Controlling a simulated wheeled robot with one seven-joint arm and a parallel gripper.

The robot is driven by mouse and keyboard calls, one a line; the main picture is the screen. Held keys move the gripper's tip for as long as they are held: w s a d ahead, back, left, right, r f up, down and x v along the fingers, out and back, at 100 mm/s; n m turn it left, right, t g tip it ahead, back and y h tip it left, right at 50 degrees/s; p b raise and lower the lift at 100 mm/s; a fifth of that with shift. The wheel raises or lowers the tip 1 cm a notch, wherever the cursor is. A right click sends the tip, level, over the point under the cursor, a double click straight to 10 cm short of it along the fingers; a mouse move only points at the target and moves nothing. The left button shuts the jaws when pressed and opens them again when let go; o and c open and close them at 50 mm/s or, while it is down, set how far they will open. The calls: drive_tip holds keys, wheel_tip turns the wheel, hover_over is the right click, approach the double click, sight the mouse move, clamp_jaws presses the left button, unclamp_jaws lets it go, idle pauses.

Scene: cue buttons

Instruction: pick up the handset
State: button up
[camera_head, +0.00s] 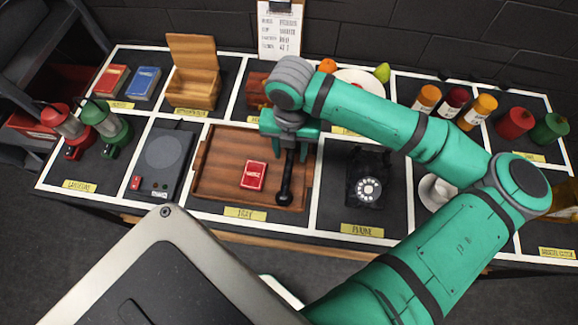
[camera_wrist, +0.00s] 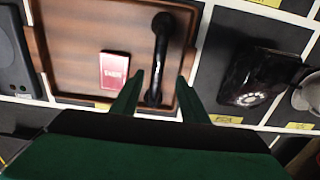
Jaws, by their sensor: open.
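The black handset (camera_head: 285,185) lies in the wooden tray, along its right side, with its lower end near the front edge. In the wrist view the handset (camera_wrist: 160,45) runs up and down the picture. My gripper (camera_head: 290,152) is above the handset's far part in the head view and hides that part. In the wrist view my gripper (camera_wrist: 160,78) is open, with one finger on each side of the handset's lower stretch. I cannot tell how high the fingertips are above the tray. The black phone (camera_head: 367,185) with a white dial sits in the compartment to the right.
The wooden tray (camera_head: 215,170) also holds a red card box (camera_head: 254,176), left of the handset. A dark speaker-like device (camera_head: 163,158) lies left of the tray. Several bottles stand at the back right, lanterns at the far left. The tray's raised rim is close to the handset.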

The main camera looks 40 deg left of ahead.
sight(289, 165)
drive_tip(key=shift+s+f, duration=0.15)
drive_tip(key=shift+f, duration=1.7)
drive_tip(key=shift+s+f, duration=0.15)
drive_tip(key=shift+f, duration=1.7)
clamp_jaws()
